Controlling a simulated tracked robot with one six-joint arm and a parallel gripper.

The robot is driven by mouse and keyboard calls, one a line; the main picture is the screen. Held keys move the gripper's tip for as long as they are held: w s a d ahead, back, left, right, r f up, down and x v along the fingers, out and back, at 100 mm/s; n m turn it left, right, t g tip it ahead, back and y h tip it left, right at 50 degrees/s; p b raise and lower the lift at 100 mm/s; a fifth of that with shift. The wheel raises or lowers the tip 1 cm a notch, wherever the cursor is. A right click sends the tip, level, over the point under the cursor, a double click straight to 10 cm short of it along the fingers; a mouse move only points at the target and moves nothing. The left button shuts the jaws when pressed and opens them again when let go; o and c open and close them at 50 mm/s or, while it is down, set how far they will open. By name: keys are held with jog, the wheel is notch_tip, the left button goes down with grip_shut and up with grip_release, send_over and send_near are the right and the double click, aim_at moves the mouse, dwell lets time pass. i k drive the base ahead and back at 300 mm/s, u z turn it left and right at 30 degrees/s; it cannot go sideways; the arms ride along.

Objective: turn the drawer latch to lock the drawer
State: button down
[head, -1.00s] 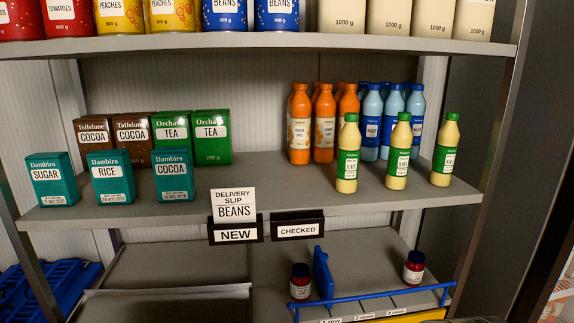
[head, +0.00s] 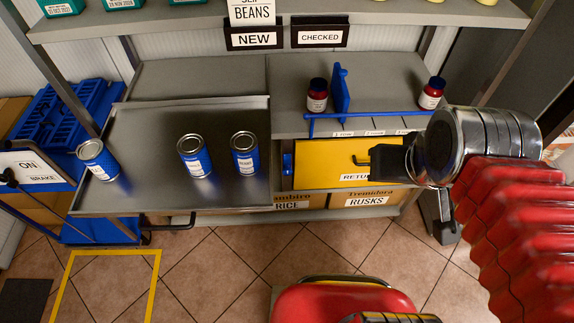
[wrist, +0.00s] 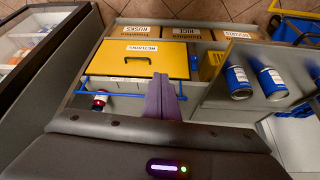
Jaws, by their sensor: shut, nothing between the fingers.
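The yellow drawer front (head: 320,165) marked RETURNS sits under the right half of the lower shelf, with a dark handle. It looks closed. A small blue latch (head: 287,164) is at its left edge. In the wrist view the scene is turned around: the drawer (wrist: 125,68) is left of centre and the blue latch (wrist: 193,61) is at its right edge. My gripper (head: 385,160) is in front of the drawer's right part, apart from the latch, and hides part of the label. In the wrist view its purple fingers (wrist: 166,92) are together and empty.
A blue rail (head: 365,111) runs along the shelf edge above the drawer, with two dark red jars and a blue divider behind it. A grey tray (head: 140,150) with three blue cans juts out at left. Boxes sit below the drawer. The floor in front is partly clear.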

aim_at(287, 170)
jog(key=z, duration=0.3)
jog(key=k, duration=1.5)
jog(key=u, duration=0.55)
jog(key=i, duration=0.95)
